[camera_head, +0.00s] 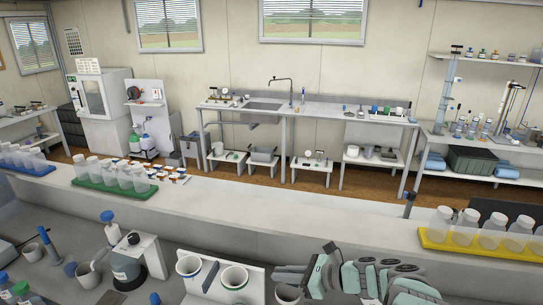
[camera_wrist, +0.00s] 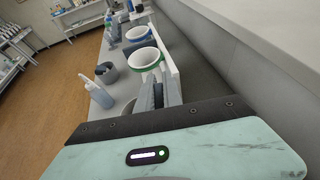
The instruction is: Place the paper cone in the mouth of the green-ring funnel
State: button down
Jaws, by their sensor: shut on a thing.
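The green-ring funnel (camera_head: 233,278) stands upright in a white holder, its mouth open and empty. It also shows in the wrist view (camera_wrist: 145,57), beyond my fingers. My gripper (camera_head: 283,271) is to the right of this funnel in the head view, apart from it. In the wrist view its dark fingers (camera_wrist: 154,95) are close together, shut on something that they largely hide.
A blue-ring funnel (camera_head: 188,265) stands beside the green one in the white holder (camera_head: 252,287). A grey cup (camera_wrist: 106,72) and a wash bottle (camera_wrist: 98,95) stand near the holder. A raised white shelf (camera_head: 300,216) runs behind, with a yellow rack (camera_head: 470,247) of bottles at right.

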jog(key=w+d+f+m+t+h, duration=0.1)
jog(key=w+d, duration=0.2)
jog(key=d, duration=0.3)
jog(key=shift+w+d+m+t, duration=0.15)
jog(key=shift+w+m+t, duration=0.1)
jog(key=shift+m+t, duration=0.15)
